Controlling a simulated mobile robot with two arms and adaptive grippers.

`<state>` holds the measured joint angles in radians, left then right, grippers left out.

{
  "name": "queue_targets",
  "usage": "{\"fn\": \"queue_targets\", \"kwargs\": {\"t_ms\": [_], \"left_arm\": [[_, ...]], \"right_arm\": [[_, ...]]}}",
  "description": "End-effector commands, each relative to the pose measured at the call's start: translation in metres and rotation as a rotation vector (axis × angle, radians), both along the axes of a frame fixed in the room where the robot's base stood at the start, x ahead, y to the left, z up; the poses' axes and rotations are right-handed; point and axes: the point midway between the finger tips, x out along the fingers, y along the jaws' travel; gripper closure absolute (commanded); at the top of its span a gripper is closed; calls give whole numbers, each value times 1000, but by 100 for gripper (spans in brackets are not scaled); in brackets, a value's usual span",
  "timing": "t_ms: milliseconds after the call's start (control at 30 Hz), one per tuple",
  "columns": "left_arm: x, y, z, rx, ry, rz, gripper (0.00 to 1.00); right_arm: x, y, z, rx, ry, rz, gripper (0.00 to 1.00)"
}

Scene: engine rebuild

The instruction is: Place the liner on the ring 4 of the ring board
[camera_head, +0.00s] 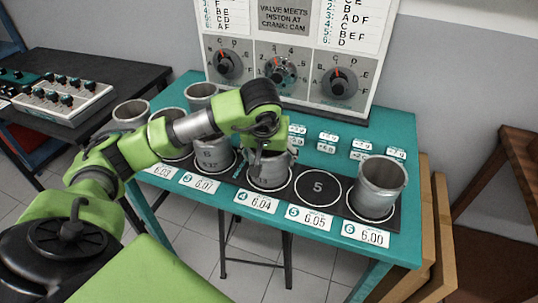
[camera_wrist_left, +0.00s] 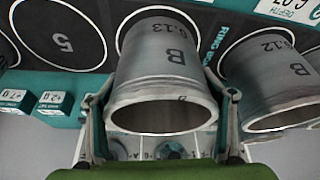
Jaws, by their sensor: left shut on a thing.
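The grey metal liner (camera_head: 268,171), marked B and 6.13 in the left wrist view (camera_wrist_left: 163,72), stands upright at ring 4 (camera_head: 283,187) of the dark ring board (camera_head: 337,207), above the 6.04 card. Its lower end appears inside the white ring outline; I cannot tell whether it touches the board. My left gripper (camera_head: 267,147) is shut on the liner near its upper rim, one finger on each side in the left wrist view (camera_wrist_left: 163,118). The gripper hides part of the liner. My right gripper is not in view.
Ring 5 (camera_head: 318,188) is empty. A liner (camera_head: 377,190) stands on ring 6, and another (camera_head: 213,156) stands close left of ring 4. More liners stand further left. Small white tags (camera_head: 327,137) and a dial panel (camera_head: 281,75) are behind the board.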

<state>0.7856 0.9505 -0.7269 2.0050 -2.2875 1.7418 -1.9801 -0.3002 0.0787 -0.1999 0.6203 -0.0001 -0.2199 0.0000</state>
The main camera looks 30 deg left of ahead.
Motion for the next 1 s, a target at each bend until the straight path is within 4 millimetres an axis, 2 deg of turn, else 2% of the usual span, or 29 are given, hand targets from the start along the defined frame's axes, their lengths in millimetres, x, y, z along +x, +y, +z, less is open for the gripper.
{"fn": "queue_targets", "kwargs": {"t_ms": [167, 200, 267, 567, 733, 867, 1000], "left_arm": [[1, 0, -3, 0, -2, 1, 59], [0, 0, -3, 0, 0, 0, 21], [0, 0, -2, 0, 1, 0, 9], [0, 0, -2, 0, 1, 0, 9], [-1, -1, 6, -1, -3, -1, 9], [-8, -5, 27, -1, -6, -2, 9], [-19, -10, 57, 0, -6, -2, 9]], "right_arm": [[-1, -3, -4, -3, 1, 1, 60], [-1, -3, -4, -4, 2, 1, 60], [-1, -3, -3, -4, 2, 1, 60], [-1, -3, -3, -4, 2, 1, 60], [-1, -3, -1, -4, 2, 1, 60], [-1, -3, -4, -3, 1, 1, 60], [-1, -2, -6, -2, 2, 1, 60]]}}
